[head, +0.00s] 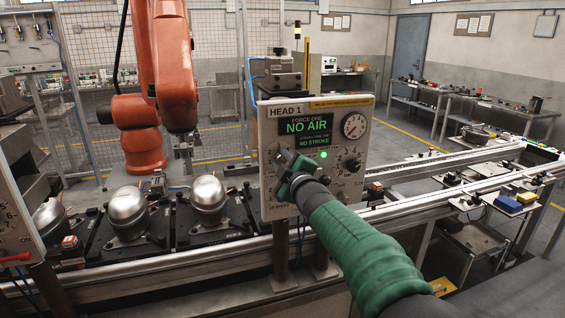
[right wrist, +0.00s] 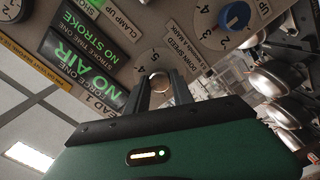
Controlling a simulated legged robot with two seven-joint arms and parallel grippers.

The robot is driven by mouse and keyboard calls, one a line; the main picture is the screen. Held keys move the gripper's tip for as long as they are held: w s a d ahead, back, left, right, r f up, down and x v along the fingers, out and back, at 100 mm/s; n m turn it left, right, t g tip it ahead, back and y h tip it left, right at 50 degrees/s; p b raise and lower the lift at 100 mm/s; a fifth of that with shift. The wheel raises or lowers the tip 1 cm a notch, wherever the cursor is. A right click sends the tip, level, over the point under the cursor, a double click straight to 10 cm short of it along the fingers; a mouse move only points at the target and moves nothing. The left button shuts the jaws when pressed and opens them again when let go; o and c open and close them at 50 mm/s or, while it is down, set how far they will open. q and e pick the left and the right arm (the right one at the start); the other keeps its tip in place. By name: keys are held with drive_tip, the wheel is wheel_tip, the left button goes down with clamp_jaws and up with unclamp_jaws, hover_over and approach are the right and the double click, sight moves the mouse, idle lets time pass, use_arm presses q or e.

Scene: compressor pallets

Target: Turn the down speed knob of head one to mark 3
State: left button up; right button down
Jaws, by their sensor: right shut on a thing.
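The head 1 panel (head: 274,130) stands upright in the middle of the head view. My right gripper (head: 288,172) reaches its lower left face. In the right wrist view my gripper fingers (right wrist: 160,92) are shut on a small knob (right wrist: 160,82) at the centre of a pale dial. The dial numbers 4 and 5 show beside it. The label "DOWN SPEED" (right wrist: 180,57) is printed close to this dial. The fingers hide most of the knob and its pointer, so I cannot tell its mark. My left gripper is not in view.
A blue knob (right wrist: 235,15) on another dial is near the held one. A black knob (head: 353,165) sits at the panel's right. The screen (head: 306,126) reads NO AIR and NO STROKE. Silver compressor domes (head: 208,193) stand left of the panel, under an orange robot arm (head: 172,60).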

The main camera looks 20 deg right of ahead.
drive_tip(key=c, duration=1.3)
unclamp_jaws()
drive_tip(key=shift+f, duration=0.35)
drive_tip(key=shift+c, duration=0.2)
drive_tip(key=shift+o, duration=1.1)
drive_tip(key=shift+w, duration=0.2)
drive_tip(key=shift+r, duration=0.15)
drive_tip(key=shift+s, duration=0.25)
drive_tip(key=s+b, duration=0.1)
drive_tip(key=s, duration=0.4)
drive_tip(key=s+b, duration=0.1)
drive_tip(key=s, duration=0.5)
drive_tip(key=s+b, duration=0.1)
drive_tip(key=s, duration=0.4)
drive_tip(key=shift+s+d+b, duration=0.2)
drive_tip(key=shift+d+b, duration=0.05)
drive_tip(key=shift+b, duration=0.05)
drive_tip(key=shift+w, duration=0.1)
